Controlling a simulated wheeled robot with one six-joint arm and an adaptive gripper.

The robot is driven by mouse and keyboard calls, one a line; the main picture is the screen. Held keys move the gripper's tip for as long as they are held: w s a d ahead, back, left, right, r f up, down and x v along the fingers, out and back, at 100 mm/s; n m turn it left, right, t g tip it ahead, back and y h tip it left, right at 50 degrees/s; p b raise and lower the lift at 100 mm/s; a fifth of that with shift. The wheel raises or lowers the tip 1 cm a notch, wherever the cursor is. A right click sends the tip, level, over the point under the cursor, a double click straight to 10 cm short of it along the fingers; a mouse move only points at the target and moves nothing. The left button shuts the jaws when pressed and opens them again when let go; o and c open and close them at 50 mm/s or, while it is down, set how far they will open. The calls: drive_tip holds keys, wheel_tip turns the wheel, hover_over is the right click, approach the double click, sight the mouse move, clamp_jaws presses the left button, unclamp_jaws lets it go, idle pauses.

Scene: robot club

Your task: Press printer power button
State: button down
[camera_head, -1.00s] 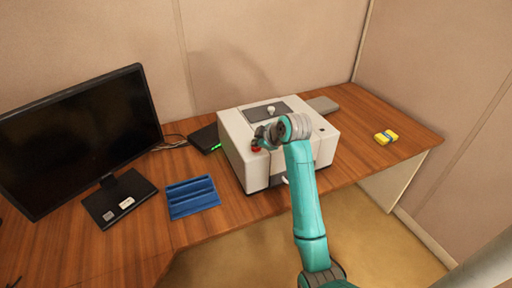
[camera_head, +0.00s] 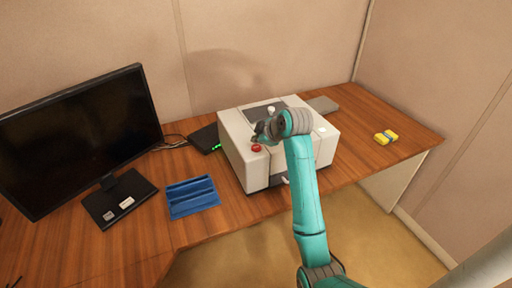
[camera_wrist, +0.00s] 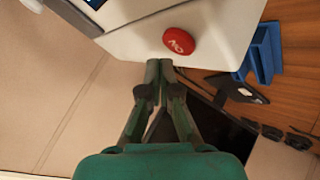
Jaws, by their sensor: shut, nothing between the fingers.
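The printer (camera_head: 236,148) is a white box with a dark panel on top, standing on the desk. In the wrist view the button (camera_wrist: 179,41) lies just beyond and slightly right of my fingertips. My gripper (camera_wrist: 160,66) is shut and empty, its tips apart from the button in the picture. In the head view my gripper (camera_head: 260,134) is just above and behind the button. A small white spot (camera_head: 322,129) shows on the printer's top right.
A black monitor (camera_head: 80,135) stands at the left. A blue folded tray-like object (camera_head: 192,197) lies left of the printer. A black box with a green light (camera_head: 206,139) is behind it. A yellow and blue sponge (camera_head: 386,137) lies at the right, with bare desk around it.

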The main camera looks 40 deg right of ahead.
sight(257, 148)
drive_tip(key=shift+r, duration=3)
